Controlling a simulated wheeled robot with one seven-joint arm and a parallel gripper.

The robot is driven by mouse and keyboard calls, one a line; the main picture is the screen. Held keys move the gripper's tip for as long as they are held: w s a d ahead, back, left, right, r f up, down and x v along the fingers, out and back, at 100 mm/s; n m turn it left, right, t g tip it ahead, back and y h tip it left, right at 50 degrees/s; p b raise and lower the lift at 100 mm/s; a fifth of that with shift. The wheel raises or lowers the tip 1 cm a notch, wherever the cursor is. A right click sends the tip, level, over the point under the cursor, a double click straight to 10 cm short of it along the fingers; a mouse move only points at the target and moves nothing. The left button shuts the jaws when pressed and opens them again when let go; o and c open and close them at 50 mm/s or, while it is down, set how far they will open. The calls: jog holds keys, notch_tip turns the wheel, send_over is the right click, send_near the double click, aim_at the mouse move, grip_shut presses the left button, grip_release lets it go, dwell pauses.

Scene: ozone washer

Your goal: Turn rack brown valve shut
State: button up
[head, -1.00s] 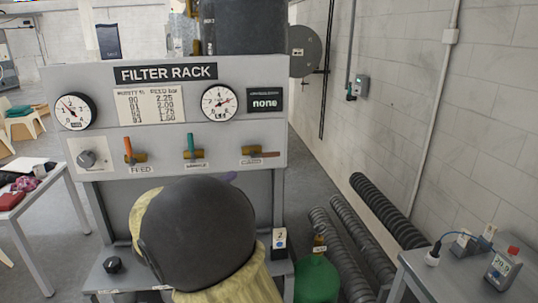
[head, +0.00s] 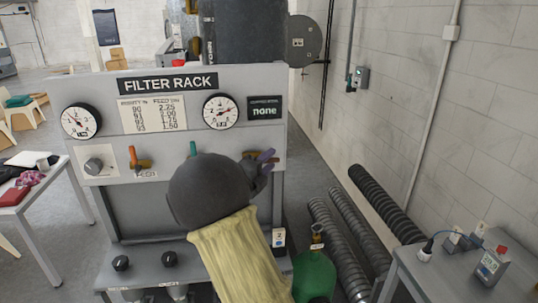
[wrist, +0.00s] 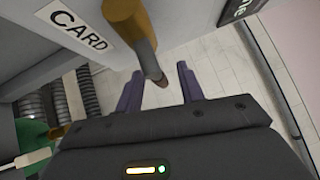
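The rack's brown valve is mostly behind my gripper in the head view; part of its brass body (head: 250,154) shows at the right of the panel. In the wrist view its brass body (wrist: 128,20) sits beside a label reading CARD, and its lever (wrist: 152,65) ends in a brown tip. My gripper (head: 266,158) has purple fingers and is at this valve. In the wrist view my gripper (wrist: 160,80) is open, with the brown tip between the fingers and a gap on both sides.
The orange-handled feed valve (head: 133,157) and a green-handled valve (head: 193,149) are to the left on the filter rack panel (head: 110,135). Two gauges and a display reading "none" are above. A green container (head: 315,275) and ribbed hoses stand right of the rack.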

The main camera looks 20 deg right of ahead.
jog(key=shift+w+d+r, duration=0.1)
jog(key=shift+w+d, duration=0.15)
jog(key=shift+d, duration=0.15)
grip_shut()
